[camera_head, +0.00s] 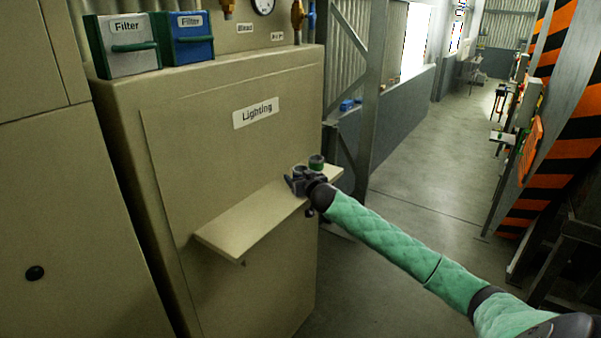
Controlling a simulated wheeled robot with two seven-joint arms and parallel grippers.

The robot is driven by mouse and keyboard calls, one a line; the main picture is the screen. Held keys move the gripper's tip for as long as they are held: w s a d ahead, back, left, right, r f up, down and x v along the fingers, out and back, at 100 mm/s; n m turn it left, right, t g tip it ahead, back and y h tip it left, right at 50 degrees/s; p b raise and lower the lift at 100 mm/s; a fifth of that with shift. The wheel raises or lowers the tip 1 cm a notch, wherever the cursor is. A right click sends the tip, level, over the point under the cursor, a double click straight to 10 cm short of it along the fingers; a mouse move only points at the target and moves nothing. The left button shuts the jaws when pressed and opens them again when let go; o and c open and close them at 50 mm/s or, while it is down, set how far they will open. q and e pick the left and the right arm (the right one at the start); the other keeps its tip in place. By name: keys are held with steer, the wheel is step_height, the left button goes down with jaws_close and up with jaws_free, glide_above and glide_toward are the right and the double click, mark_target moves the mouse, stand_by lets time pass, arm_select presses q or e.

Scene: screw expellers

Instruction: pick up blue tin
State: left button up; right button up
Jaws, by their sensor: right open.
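My right gripper (296,182) is open over the right part of a beige fold-out shelf (245,222) on the "Lighting" cabinet. My right arm, in a green quilted sleeve, reaches in from the lower right. A small round item with a dark top and a green band (317,163) shows just behind the gripper, at the shelf's far end. A small grey round shape shows at the jaws; I cannot tell whether it is a tin or part of the gripper. I cannot make out a clearly blue tin on the shelf. My left gripper is out of view.
On the cabinet (240,110) stand a white-green "Filter" box (130,60) and a blue one (190,47). A steel post (362,110) rises behind the shelf. Small blue things (347,104) lie farther back. The shelf's left part is bare.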

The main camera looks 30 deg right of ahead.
steer(key=shift+w+d+f, duration=0.1)
steer(key=shift+w, duration=0.1)
steer(key=shift+s, duration=0.15)
steer(key=shift+c, duration=0.6)
steer(key=c, duration=0.9)
